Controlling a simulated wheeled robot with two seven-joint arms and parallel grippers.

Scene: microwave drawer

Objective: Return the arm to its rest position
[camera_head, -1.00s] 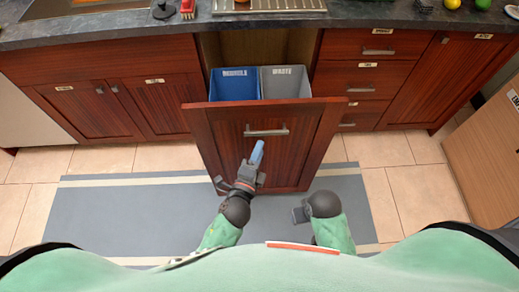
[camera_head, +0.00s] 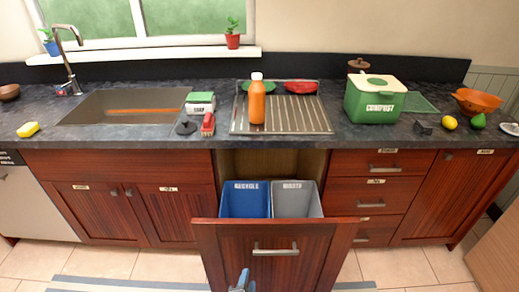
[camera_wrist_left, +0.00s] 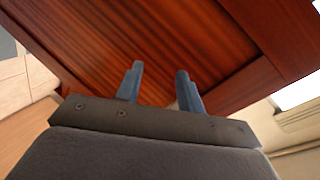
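My left gripper (camera_head: 243,281) shows only as blue fingertips at the bottom edge of the head view, in front of the pulled-out drawer (camera_head: 218,264). In the left wrist view its two blue fingers (camera_wrist_left: 158,84) stand apart with nothing between them. The red-brown wooden drawer front (camera_wrist_left: 190,35) fills the background there. The drawer handle (camera_head: 275,249) is above the fingertips in the head view, and the gripper is not holding it. My right gripper is outside both views.
The open drawer holds a blue recycle bin (camera_head: 245,202) and a grey waste bin (camera_head: 296,201). The counter above carries a sink (camera_head: 125,106), an orange bottle (camera_head: 257,100) on a drying rack (camera_head: 310,116), and a green compost box (camera_head: 374,98). Tiled floor (camera_head: 395,267) shows to the right.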

